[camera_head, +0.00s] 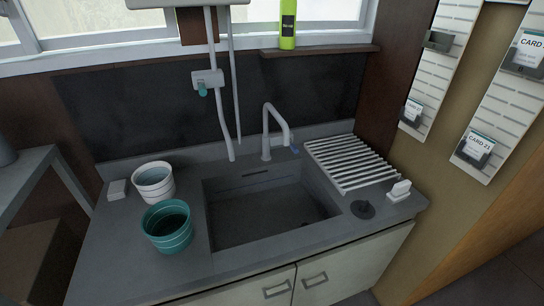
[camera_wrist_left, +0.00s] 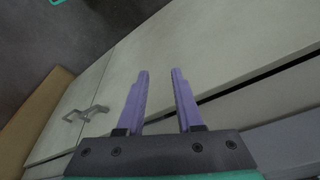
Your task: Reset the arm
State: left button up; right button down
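My left gripper (camera_wrist_left: 159,85) shows in the left wrist view with two purple fingers apart and nothing between them. It is in front of the pale cabinet doors (camera_wrist_left: 225,45), whose metal handles (camera_wrist_left: 84,114) are to the left of the fingers. Neither of my arms shows in the head view. My right gripper is in no view.
A grey counter (camera_head: 105,240) holds a sink (camera_head: 265,215) with a tap (camera_head: 267,130). A white bucket (camera_head: 153,181) and a teal bucket (camera_head: 167,226) stand at left. A slatted rack (camera_head: 348,162) is right of the sink. Card racks (camera_head: 500,95) hang on the right wall.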

pick_arm(q)
jog(key=s+f+b, duration=0.3)
jog(key=f, duration=0.8)
jog(key=s+f+b, duration=0.3)
jog(key=f, duration=0.8)
jog(key=s+a+f+g+b, duration=0.1)
jog(key=s+a+f+b, duration=0.2)
jog(key=s+f, duration=1.1)
jog(key=shift+f+g+b, duration=0.35)
jog(key=shift+g+b, duration=0.05)
jog(key=shift+b, duration=0.75)
jog(key=shift+a, duration=0.1)
